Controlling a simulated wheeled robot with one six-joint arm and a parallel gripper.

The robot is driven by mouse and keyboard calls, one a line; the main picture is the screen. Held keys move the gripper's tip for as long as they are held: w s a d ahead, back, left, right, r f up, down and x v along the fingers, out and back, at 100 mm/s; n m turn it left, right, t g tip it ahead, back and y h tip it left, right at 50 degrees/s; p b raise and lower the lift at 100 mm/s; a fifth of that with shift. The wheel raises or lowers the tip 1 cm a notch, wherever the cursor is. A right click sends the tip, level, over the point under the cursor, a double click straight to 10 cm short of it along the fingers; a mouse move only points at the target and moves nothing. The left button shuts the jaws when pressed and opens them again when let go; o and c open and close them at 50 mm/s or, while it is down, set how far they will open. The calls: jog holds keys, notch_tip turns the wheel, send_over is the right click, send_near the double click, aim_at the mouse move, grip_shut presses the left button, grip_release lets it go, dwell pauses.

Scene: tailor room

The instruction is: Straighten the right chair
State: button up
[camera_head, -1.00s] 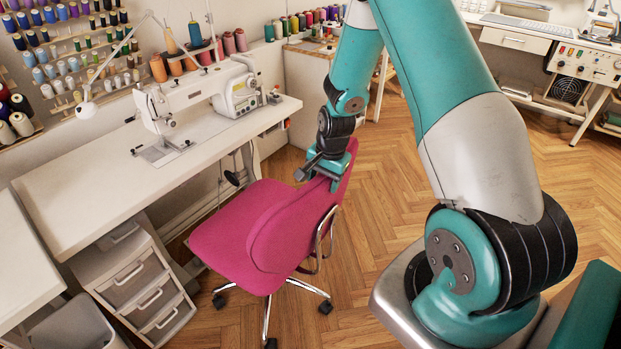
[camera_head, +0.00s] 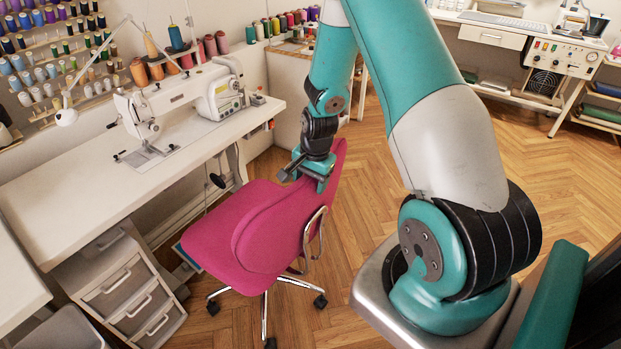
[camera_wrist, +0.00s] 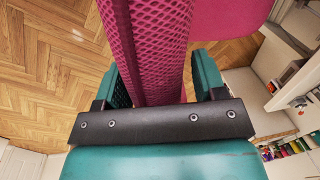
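The pink swivel chair (camera_head: 235,235) stands on casters in front of the white sewing table (camera_head: 75,200). Its seat points to the left and its backrest is on the right. My gripper (camera_head: 312,178) is at the upper part of the backrest. In the wrist view, the pink mesh backrest (camera_wrist: 158,50) runs between the two teal fingers of my gripper (camera_wrist: 161,85). The fingertips are partly hidden behind the backrest.
A sewing machine (camera_head: 185,100) stands on the table. A drawer unit (camera_head: 130,290) stands left of the chair, and a foot pedal (camera_head: 188,262) shows beyond the seat. A desk with a control box (camera_head: 560,55) is at the back right. Wooden floor is clear behind the chair.

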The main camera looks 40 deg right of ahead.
jog(key=o, duration=0.3)
jog(key=shift+s+a+f, duration=0.1)
jog(key=shift+s, duration=0.1)
jog(key=shift+w, duration=0.1)
jog(key=shift+r, duration=0.2)
jog(key=r, duration=0.5)
jog(key=s+r, duration=0.1)
jog(key=r, duration=0.5)
jog(key=s+r, duration=0.1)
jog(key=r, duration=0.5)
jog(key=shift+s+d+b, duration=0.1)
jog(key=shift+d+b, duration=0.2)
jog(key=shift+b, duration=0.1)
jog(key=s+a+r+n+y, duration=0.1)
jog(key=s+a+r+n, duration=0.15)
jog(key=a+n, duration=0.45)
jog(key=s+a+r+n+y, duration=0.1)
jog(key=s+a+r+n, duration=0.15)
jog(key=a, duration=0.85)
jog(key=s+a+r+n, duration=0.1)
jog(key=s+a+n, duration=0.2)
jog(key=s+n, duration=0.1)
jog(key=s+a+r+n+g+y, duration=0.1)
jog(key=s+a+n, duration=0.3)
jog(key=s+a+r+n, duration=0.1)
jog(key=s+a+n, duration=0.2)
jog(key=s+n, duration=0.1)
jog(key=shift+s+a+r+g+y, duration=0.3)
jog(key=shift+s+a+r+y, duration=0.05)
jog(key=shift+s+a+y, duration=0.1)
